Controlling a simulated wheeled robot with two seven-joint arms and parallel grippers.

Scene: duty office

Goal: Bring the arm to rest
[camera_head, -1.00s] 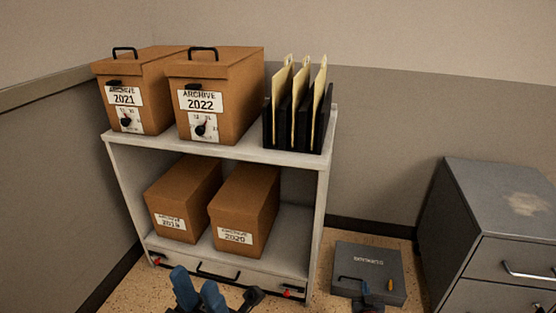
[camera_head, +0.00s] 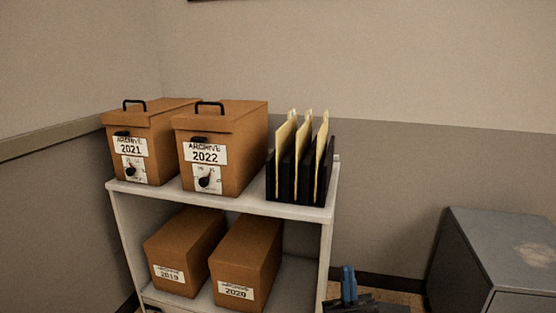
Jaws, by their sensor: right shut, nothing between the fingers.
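My right gripper (camera_head: 348,284) shows at the bottom edge, right of the shelf unit. Its blue fingers point up and are together, with nothing held between them. It is apart from the shelf's right side in the picture. The dark wrist part below it is cut off by the frame. My left gripper is out of view.
A white shelf unit (camera_head: 120,215) bears the Archive 2021 box (camera_head: 160,155), the Archive 2022 box (camera_head: 240,150) and a black file rack (camera_head: 285,180). Boxes 2019 (camera_head: 185,250) and 2020 (camera_head: 245,260) sit below. A grey cabinet (camera_head: 490,250) stands at right.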

